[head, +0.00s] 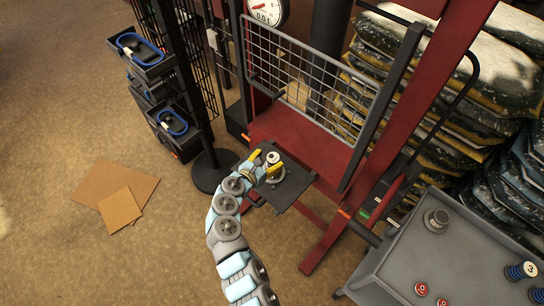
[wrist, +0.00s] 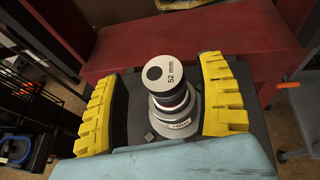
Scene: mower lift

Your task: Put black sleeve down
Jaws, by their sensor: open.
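A short stacked cylinder (wrist: 165,85) stands upright on a small dark plate (head: 293,191) in front of the red lift frame. Its pale round top carries a black dot and "52 mm"; dark and reddish bands show below it, above a grey stepped base (wrist: 178,123). In the head view it is a small pale-topped piece (head: 273,158). I cannot tell which band is the black sleeve. My gripper (head: 265,165) is open, its yellow ribbed fingers on either side of the cylinder. In the wrist view (wrist: 160,75), gaps show between both fingers and the cylinder.
A red post and wire-mesh gate (head: 305,75) rise behind the plate. A grey cart (head: 400,262) at lower right bears a grey cylinder (head: 437,220), red discs and numbered pieces. Black bins (head: 140,55) hang at left. Stacked sacks (head: 450,90) fill the right. Cardboard (head: 120,208) lies on open floor.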

